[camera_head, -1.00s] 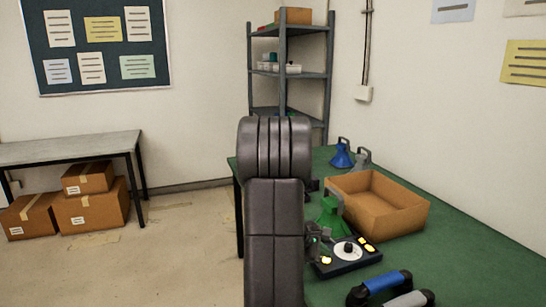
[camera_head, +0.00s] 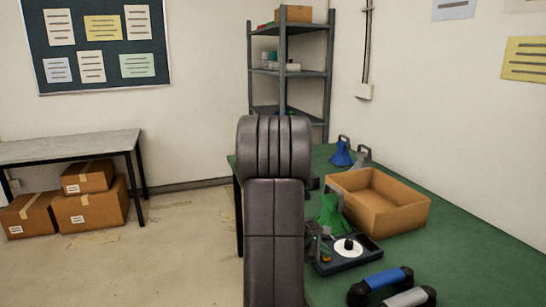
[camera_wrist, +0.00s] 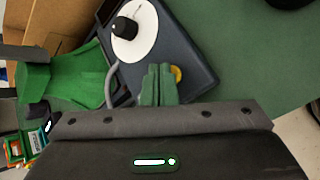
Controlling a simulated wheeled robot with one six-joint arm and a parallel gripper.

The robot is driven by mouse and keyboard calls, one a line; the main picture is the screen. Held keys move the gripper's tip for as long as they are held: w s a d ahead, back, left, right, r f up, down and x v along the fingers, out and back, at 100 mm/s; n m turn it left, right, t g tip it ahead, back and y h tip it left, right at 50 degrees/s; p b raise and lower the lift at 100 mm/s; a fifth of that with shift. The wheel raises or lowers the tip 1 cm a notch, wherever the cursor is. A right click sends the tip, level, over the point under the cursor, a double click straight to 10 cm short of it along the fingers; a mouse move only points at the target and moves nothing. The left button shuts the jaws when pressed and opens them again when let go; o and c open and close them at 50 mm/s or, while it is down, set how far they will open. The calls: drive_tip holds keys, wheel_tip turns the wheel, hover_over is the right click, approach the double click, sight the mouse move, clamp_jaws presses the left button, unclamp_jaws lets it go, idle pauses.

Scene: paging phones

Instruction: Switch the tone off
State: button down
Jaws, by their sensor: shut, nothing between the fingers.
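The dark blue tone unit (camera_head: 345,262) lies on the green table, with a white dial (camera_head: 347,245) and a black knob on it. The wrist view shows the unit (camera_wrist: 185,45), its dial (camera_wrist: 138,45) and the knob (camera_wrist: 124,27). A yellow button (camera_wrist: 177,75) sits near the unit's edge. My gripper (camera_wrist: 160,70) is shut and empty, its greenish fingertips beside this button and partly over the unit; I cannot tell whether they touch. In the head view my arm hides most of the gripper. The unit's lamps look unlit.
A green horn (camera_wrist: 70,75) stands close beside the unit. An open cardboard box (camera_head: 410,217) is behind it. Blue-handled (camera_head: 385,281) and grey-handled (camera_head: 410,298) handsets lie in front. A blue horn (camera_head: 341,155) and a grey horn stand farther back. The table's right side is clear.

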drive_tip(key=shift+r, duration=0.4)
drive_tip(key=shift+r+p, duration=2.3)
drive_tip(key=shift+r, duration=0.7)
